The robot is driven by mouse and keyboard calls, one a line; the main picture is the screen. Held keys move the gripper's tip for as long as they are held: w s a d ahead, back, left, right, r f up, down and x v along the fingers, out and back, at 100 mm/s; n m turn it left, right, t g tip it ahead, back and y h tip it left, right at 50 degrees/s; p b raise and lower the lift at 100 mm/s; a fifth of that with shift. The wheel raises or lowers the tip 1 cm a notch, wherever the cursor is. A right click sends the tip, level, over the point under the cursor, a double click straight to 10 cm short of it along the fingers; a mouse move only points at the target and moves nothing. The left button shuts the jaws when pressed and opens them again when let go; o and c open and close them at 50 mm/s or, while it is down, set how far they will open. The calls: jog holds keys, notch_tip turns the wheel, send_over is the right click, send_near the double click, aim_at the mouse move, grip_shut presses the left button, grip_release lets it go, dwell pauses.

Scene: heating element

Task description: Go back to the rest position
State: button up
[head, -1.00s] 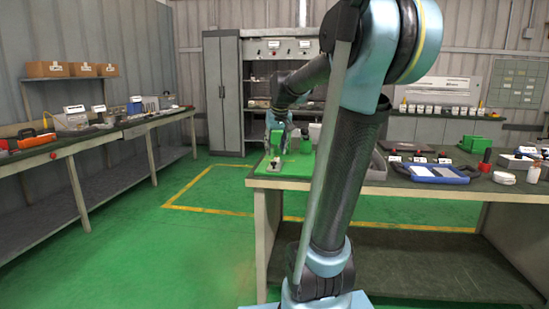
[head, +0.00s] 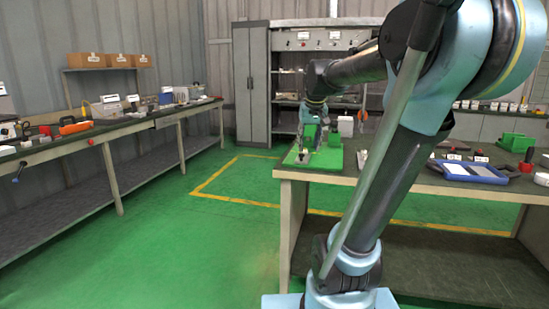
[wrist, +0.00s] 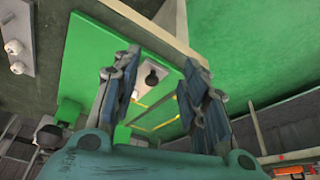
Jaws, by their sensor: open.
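My gripper (wrist: 152,85) is open in the wrist view, with nothing between its two blue-grey fingers. Past the fingertips lies a green board (wrist: 105,60) with a small light plate and a dark round knob (wrist: 152,78) on it. In the head view my gripper (head: 304,150) hangs at the end of my arm over the left end of the workbench, close above the green board (head: 326,160). The fingertips are small there, and I cannot tell whether they touch anything.
A long side bench (head: 110,135) with tools runs along the left wall. A grey cabinet (head: 252,85) stands behind. Green floor (head: 200,245) between the benches is clear.

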jog(key=s+d+f+g, duration=0.2)
jog(key=s+f, duration=2)
jog(key=s, duration=0.2)
jog(key=shift+f+m, duration=0.3)
jog(key=shift+f, duration=0.05)
jog(key=shift+s, duration=0.1)
jog(key=shift+w+f, duration=0.2)
jog(key=shift+w, duration=0.2)
